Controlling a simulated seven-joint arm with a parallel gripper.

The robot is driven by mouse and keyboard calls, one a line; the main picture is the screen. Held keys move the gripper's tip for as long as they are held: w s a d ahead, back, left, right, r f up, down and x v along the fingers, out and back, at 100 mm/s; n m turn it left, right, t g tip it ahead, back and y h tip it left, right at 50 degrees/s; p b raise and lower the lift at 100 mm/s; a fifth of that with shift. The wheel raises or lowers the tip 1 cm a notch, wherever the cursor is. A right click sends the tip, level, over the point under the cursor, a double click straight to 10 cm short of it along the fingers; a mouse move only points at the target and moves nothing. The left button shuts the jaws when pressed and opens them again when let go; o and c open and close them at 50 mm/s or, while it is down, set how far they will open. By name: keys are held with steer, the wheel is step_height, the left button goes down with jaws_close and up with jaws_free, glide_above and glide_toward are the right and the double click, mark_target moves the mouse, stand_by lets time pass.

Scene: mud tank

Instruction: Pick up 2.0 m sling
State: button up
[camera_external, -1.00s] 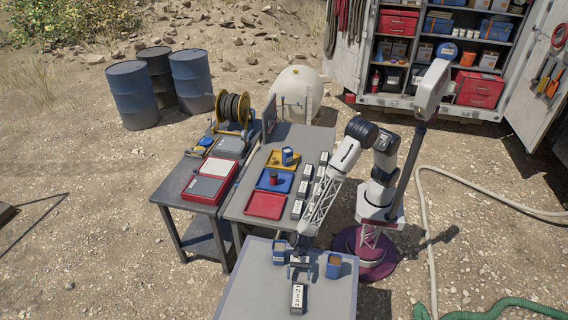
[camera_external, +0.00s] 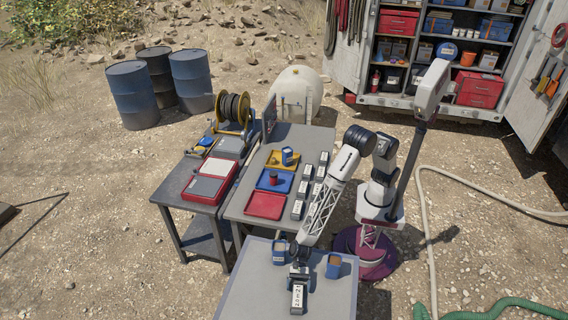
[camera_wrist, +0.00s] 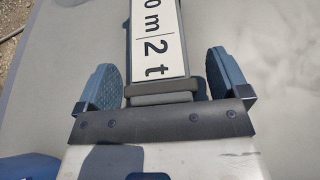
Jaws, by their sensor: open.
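A dark sling pack with a white label (camera_external: 298,298) lies on the near grey table. In the wrist view the sling label (camera_wrist: 158,38) reads "0 m | 2 t" where it shows; its far end is cut off by the frame. My gripper (camera_external: 299,279) is low over the table at the pack's back end. In the wrist view my open gripper (camera_wrist: 164,82) has one blue-grey finger pad on each side of the pack, with a gap on both sides. I cannot tell how far the fingertips are above the table.
A blue container with orange-brown contents (camera_external: 334,266) stands right of my gripper, and another blue container (camera_external: 279,251) stands to its left. Several labelled packs (camera_external: 307,187) lie on the table behind, beside the red tray (camera_external: 265,205). The near table's front (camera_external: 255,297) is clear.

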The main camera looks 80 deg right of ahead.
stand_by(0.4)
steer(key=c, duration=1.2)
steer(key=shift+r, duration=0.1)
steer(key=shift+r, duration=4.95)
